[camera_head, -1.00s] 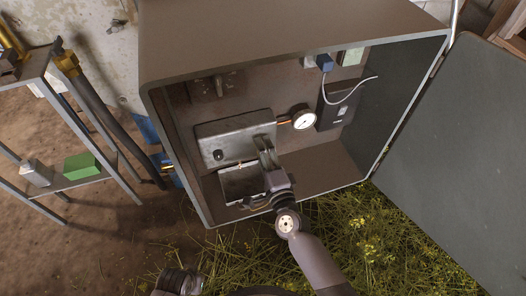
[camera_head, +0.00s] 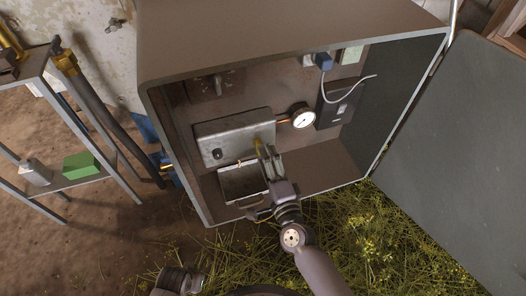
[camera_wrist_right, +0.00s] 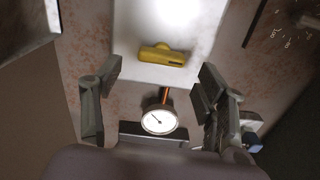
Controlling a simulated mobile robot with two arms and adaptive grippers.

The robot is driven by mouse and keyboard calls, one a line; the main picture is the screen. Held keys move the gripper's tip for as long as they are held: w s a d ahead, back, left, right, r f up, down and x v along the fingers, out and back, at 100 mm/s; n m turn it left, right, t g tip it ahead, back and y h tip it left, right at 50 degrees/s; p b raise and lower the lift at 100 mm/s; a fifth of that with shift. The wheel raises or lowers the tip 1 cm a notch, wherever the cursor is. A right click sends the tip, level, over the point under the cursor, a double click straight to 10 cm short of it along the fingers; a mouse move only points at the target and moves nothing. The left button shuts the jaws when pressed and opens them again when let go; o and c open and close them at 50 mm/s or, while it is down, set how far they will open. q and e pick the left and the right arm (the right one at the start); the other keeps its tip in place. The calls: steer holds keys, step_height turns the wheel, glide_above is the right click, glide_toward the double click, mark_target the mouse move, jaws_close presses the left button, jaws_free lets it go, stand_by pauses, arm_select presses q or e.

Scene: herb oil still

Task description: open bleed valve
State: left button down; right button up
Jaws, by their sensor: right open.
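A yellow valve handle (camera_wrist_right: 165,55) sits on the front of a pale metal box (camera_wrist_right: 185,22) in the right wrist view, lying roughly crosswise. In the head view the yellow handle (camera_head: 258,146) shows at the right end of the metal box (camera_head: 222,136), just by my fingertips. My right gripper (camera_head: 269,150) reaches into the cabinet with its fingers apart. In the right wrist view the open fingers of the right gripper (camera_wrist_right: 157,90) stand either side of the handle, with nothing held between them. I cannot tell the exact gap in depth.
A round gauge (camera_head: 303,118) on a copper pipe stands right of the metal box. An open tray (camera_head: 243,183) lies below the box. The cabinet's side walls (camera_head: 170,145) close in the space; its door (camera_head: 450,150) hangs open at right. A shelf (camera_head: 75,183) stands left.

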steer(key=v, duration=0.8)
steer(key=shift+s, duration=0.2)
stand_by(1.6)
